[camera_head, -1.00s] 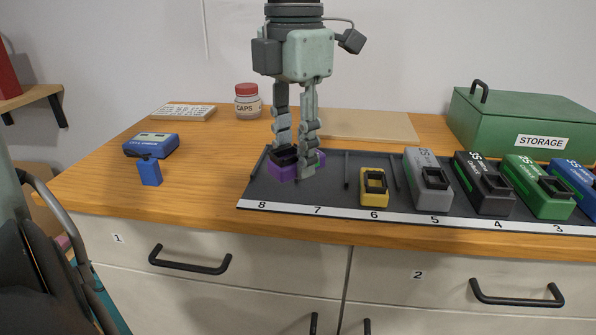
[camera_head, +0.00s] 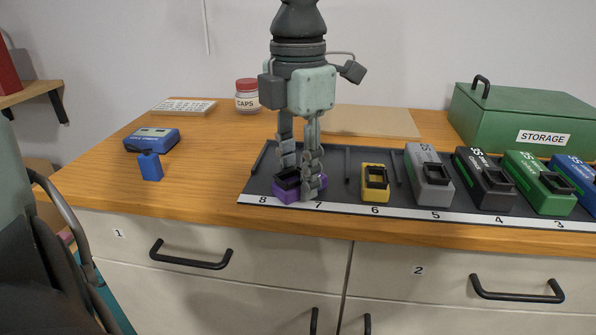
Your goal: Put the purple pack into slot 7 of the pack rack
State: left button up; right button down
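The purple pack (camera_head: 287,195) with a dark top frame is at the left end of the dark pack rack (camera_head: 337,187), near the front labels 8 and 7. My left gripper (camera_head: 301,184) points straight down, its fingers closed about the pack. The fingers hide much of the pack's top and right side. The pack sits very low over the rack; I cannot tell whether it touches the floor of it, nor exactly how it lies relative to the slot 7 dividers. My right gripper is not in view.
A yellow pack (camera_head: 375,195) stands in slot 6, a grey pack (camera_head: 431,190) in slot 5, and more packs to the right. A blue charger (camera_head: 152,138) and small blue block (camera_head: 150,167) lie left. A green storage box (camera_head: 500,112) stands behind.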

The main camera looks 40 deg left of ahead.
pick_arm(q)
jog(key=o, duration=0.4)
jog(key=shift+o, duration=0.2)
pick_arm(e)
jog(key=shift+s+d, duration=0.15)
pick_arm(q)
jog(key=shift+r, duration=0.1)
jog(key=shift+w+r, duration=0.1)
jog(key=shift+r, duration=0.7)
notch_tip(320, 180, up, 11)
jog(key=shift+f+p, duration=0.2)
jog(key=shift+p, duration=0.1)
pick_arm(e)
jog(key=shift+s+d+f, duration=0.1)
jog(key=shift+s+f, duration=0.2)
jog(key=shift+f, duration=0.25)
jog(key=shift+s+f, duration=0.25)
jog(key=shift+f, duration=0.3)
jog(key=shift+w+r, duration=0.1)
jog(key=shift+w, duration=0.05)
